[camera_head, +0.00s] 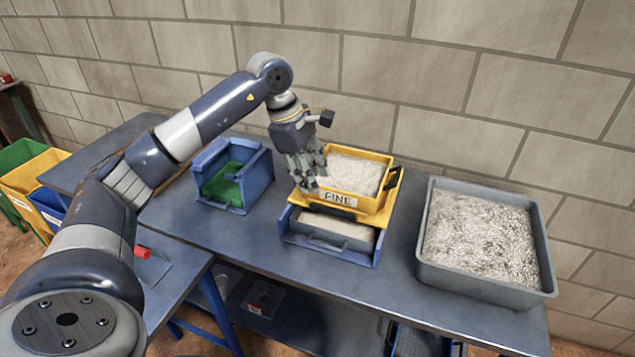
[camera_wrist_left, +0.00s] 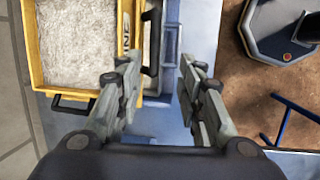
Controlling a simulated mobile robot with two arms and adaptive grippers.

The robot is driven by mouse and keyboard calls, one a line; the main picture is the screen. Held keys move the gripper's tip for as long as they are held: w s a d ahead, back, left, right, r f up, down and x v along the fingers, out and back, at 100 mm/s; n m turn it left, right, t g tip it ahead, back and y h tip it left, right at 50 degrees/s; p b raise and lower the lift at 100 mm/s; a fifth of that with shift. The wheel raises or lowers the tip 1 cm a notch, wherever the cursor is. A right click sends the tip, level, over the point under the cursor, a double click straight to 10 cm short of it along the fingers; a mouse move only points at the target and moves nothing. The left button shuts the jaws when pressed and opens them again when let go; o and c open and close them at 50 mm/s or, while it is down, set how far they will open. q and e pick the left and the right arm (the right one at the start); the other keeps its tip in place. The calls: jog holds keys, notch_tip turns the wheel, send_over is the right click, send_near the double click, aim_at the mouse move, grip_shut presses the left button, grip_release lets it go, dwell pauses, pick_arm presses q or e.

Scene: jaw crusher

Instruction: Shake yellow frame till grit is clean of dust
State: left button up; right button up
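The yellow frame (camera_head: 368,205) holds pale grit (camera_head: 352,173) and has a partly hidden label on its front wall. It sits in a blue stand (camera_head: 326,254), above a grey tray (camera_head: 338,228). My left gripper (camera_head: 307,184) points down at the frame's front left corner and hides part of it. In the left wrist view its fingers (camera_wrist_left: 162,85) are spread apart with nothing between them. The frame (camera_wrist_left: 34,60) lies left of them there, with black handles on two sides; the left finger overlaps its edge. Contact cannot be told. My right gripper is out of view.
A large grey bin (camera_head: 485,285) of grey grit stands on the table (camera_head: 240,235) to the right. A blue holder (camera_head: 258,178) with a green insert stands to the left. A brick wall (camera_head: 440,75) rises behind. Green and yellow bins stand at far left.

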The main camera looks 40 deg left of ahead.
aim_at(333, 209)
pick_arm(q)
jog(key=w+d+y+p, duration=0.1)
jog(key=w+d+y, duration=0.1)
jog(key=d+y, duration=0.15)
jog(key=shift+h, duration=0.35)
jog(key=p+x, duration=0.1)
jog(key=x, duration=0.5)
jog(key=p+x, duration=0.1)
jog(key=x, duration=0.3)
jog(key=shift+s+d+p, duration=0.15)
jog(key=shift+s+p, duration=0.15)
jog(key=shift+s, duration=0.1)
jog(key=shift+c, duration=0.4)
grip_shut()
